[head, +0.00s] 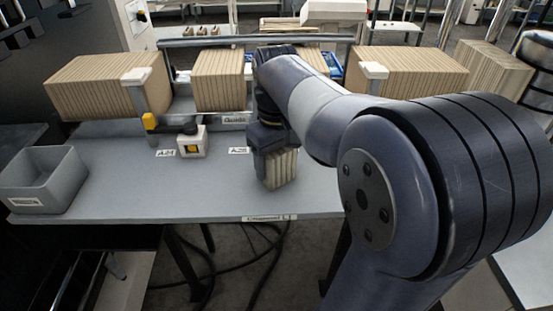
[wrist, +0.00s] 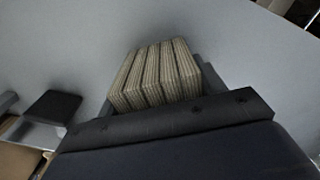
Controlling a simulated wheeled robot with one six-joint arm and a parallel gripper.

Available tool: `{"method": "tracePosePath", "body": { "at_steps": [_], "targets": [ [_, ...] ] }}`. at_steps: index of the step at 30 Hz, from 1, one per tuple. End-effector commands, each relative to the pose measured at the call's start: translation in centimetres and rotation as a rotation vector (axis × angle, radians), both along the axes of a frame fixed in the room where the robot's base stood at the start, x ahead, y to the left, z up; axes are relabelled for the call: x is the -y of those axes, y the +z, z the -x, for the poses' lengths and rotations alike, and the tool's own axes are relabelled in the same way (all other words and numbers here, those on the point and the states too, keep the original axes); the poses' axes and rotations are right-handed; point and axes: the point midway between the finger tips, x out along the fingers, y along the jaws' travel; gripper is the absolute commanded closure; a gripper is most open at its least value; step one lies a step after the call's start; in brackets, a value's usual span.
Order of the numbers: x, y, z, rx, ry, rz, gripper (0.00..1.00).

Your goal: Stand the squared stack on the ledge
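The squared stack (head: 282,170) is a small block of tan, ribbed kraft pieces under my gripper (head: 272,150), over the front part of the grey table. In the wrist view the stack (wrist: 155,75) shows as several upright layers side by side, filling the space between the two fingers of my gripper (wrist: 158,88). The fingers appear shut on its sides. I cannot tell whether its bottom touches the table. A grey ledge (head: 205,118) with a "Guide" label runs along the back of the table, below larger kraft blocks; my arm hides part of it.
Large kraft blocks (head: 110,85), (head: 220,78) and (head: 415,70) stand along the back. A grey bin (head: 42,180) is at the table's left.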

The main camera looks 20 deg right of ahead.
Motion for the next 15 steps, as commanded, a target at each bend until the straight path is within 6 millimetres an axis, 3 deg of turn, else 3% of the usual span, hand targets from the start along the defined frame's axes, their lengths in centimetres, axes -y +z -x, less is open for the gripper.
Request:
{"method": "tracePosePath", "body": {
  "at_steps": [7,15],
  "targets": [
    [0.0,0.04,0.0,0.0,0.0,0.0,0.15],
    [0.0,0.29,0.0,0.0,0.0,0.0,0.15]
  ]
}}
